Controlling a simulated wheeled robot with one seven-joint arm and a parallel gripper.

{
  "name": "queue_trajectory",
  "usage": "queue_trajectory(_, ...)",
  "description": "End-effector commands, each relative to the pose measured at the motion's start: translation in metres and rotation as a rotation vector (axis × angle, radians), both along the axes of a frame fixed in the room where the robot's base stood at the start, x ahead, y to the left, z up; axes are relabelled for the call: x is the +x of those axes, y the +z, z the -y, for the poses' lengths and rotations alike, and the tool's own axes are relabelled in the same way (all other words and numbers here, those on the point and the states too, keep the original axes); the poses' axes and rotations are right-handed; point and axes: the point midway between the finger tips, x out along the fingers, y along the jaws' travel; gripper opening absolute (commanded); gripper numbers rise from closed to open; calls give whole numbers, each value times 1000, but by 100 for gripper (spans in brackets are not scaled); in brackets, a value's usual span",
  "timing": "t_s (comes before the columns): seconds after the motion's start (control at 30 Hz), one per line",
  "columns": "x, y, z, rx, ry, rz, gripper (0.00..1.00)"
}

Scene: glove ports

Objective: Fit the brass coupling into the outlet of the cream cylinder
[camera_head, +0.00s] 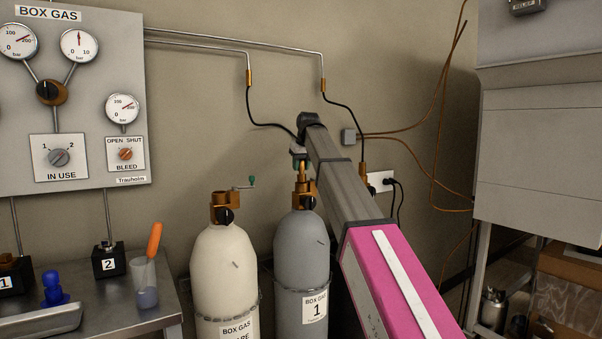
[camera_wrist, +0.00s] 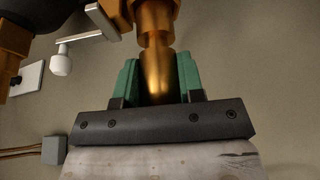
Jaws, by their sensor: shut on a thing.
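The cream cylinder (camera_head: 225,265) stands left of the grey cylinder, with a brass valve (camera_head: 226,201) on top; a black knob shows on the valve's front. Its outlet opening cannot be made out. My gripper (camera_head: 299,160) is above the top of the grey cylinder, to the right of the cream cylinder's valve and apart from it. In the wrist view its green jaws (camera_wrist: 157,75) are shut on the brass coupling (camera_wrist: 158,42), which sticks out beyond them. In the head view, brass (camera_head: 302,172) shows below the jaws; coupling and grey cylinder's valve are hard to separate there.
The grey cylinder (camera_head: 301,255), labelled 1, stands close beside the cream one. A second hose's brass end (camera_head: 362,174) hangs by the wall. A bench (camera_head: 110,310) stands left.

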Motion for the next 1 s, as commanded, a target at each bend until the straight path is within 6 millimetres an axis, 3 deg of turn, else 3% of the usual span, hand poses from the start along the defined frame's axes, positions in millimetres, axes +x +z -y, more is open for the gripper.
queue_trajectory(0.07, 0, 16, -3, 1, 1, 3, 4)
queue_trajectory(0.53, -52, 67, -78, 0, 2, 2, 4)
queue_trajectory(0.87, -76, 80, -110, 4, 21, 6, 4)
queue_trajectory(1.0, -105, 81, -143, 10, 74, 16, 4)
